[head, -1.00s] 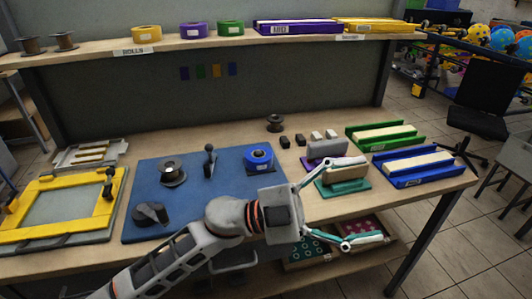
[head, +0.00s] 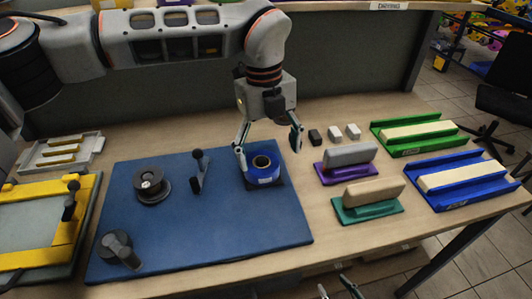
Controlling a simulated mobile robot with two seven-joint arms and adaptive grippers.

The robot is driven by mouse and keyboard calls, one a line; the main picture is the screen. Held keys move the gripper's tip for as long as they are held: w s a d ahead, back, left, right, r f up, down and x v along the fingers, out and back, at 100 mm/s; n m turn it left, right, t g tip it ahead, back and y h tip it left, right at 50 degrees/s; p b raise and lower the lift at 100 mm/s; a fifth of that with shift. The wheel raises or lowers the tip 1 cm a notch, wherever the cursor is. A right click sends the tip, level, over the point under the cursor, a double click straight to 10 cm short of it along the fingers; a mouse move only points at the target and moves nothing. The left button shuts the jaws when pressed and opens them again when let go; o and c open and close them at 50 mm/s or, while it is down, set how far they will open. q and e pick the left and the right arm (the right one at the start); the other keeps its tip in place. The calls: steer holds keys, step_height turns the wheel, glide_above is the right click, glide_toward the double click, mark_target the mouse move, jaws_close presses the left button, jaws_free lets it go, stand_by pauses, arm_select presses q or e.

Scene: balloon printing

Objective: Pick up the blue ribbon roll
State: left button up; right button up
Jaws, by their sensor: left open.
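The blue ribbon roll (head: 263,171) sits on a small dark base near the right side of the blue mat (head: 220,228). Its core shows dark and a white label is on its front. My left gripper (head: 268,148) reaches down over the roll, open, with one finger at the roll's left edge and the other beyond it on the right. It is not closed on the roll; whether the left finger touches it is unclear. Only fingertips of my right gripper (head: 337,288) show at the bottom edge, away from the roll.
On the mat stand a dark spool (head: 151,185), a small black-handled tool (head: 198,170) and a black object (head: 118,249). To the right are a purple-based block (head: 346,162), a teal-based block (head: 370,200), a green tray (head: 378,128) and a blue tray (head: 440,202).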

mark_target(262, 160)
arm_select(q)
steer(key=shift+w+a+r+n+t+y, duration=0.2)
steer(key=shift+w+a+r, duration=0.1)
steer(key=shift+w+a, duration=0.25)
steer(key=shift+w+a+r+n+t+y, duration=0.1)
steer(key=shift+w+a+r+y, duration=0.2)
steer(key=shift+w, duration=0.35)
step_height(262, 160, down, 2)
steer(key=shift+s+f, duration=0.1)
steer(key=shift+f, duration=0.1)
steer(key=shift+w+f, duration=0.2)
steer(key=shift+f, duration=2.4)
steer(key=c, duration=1.2)
